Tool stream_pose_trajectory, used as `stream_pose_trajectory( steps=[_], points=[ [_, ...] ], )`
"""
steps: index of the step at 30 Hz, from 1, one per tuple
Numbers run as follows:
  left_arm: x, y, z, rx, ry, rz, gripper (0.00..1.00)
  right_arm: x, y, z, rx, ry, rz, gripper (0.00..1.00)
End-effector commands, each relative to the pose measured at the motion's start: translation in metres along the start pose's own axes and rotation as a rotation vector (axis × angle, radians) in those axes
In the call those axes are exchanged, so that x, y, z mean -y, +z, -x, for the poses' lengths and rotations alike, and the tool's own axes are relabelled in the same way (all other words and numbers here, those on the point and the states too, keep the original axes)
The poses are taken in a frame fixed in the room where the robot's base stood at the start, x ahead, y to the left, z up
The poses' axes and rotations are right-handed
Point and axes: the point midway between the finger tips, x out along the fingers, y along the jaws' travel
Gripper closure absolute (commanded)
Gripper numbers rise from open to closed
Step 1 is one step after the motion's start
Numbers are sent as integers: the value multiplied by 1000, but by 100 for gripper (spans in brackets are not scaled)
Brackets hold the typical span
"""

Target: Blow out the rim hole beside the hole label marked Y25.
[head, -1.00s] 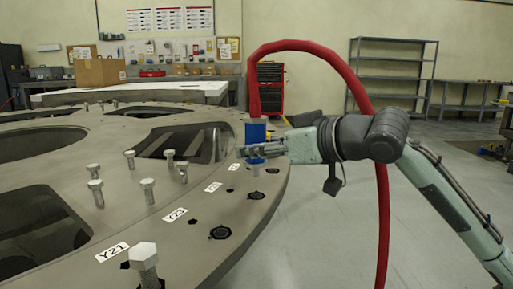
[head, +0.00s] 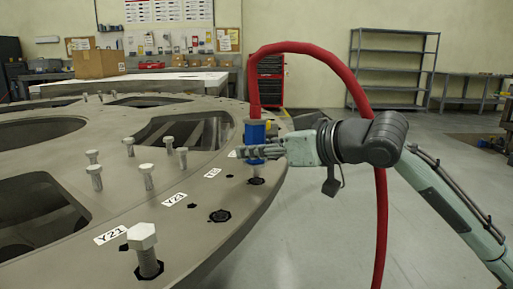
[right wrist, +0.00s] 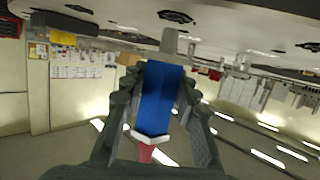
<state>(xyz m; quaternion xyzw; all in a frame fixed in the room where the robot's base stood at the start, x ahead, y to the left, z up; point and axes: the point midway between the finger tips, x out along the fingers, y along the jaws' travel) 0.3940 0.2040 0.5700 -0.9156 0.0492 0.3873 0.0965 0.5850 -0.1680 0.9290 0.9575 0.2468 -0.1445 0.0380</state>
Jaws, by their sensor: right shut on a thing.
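My right gripper (head: 252,152) is shut on a blue blow-out nozzle (head: 255,133) with a red hose rising from its top. The nozzle is upright above the rim of the grey turret plate (head: 205,232). Its grey tip (right wrist: 169,40) points at the plate in the right wrist view. In the head view the tip is at or just above a dark rim hole (head: 256,181); I cannot tell whether it touches. Labels Y21 (head: 110,235) and Y23 (head: 174,199) are readable. A farther label (head: 212,173) beside that hole is too small to read surely. My left gripper is out of view.
Several bolts stand up from the plate, the nearest large one (head: 142,237) at the front rim. The red hose (head: 381,220) loops over my right arm. A cardboard box (head: 100,64), red tool chest (head: 266,80) and shelf rack (head: 393,68) stand behind. Floor right of the plate is clear.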

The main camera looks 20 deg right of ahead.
Motion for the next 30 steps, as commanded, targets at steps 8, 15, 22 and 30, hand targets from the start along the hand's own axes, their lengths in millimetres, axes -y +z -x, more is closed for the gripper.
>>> stream_pose_trajectory(
  steps=[8,15,22,30],
  points=[
    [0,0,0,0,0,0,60,0,-1,0,-2,0,1,100],
    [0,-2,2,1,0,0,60,0,-2,1,-2,0,0,100],
    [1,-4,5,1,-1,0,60,0,-1,2,-2,0,0,100],
    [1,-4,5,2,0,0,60,0,0,2,-3,0,0,100]
  ],
)
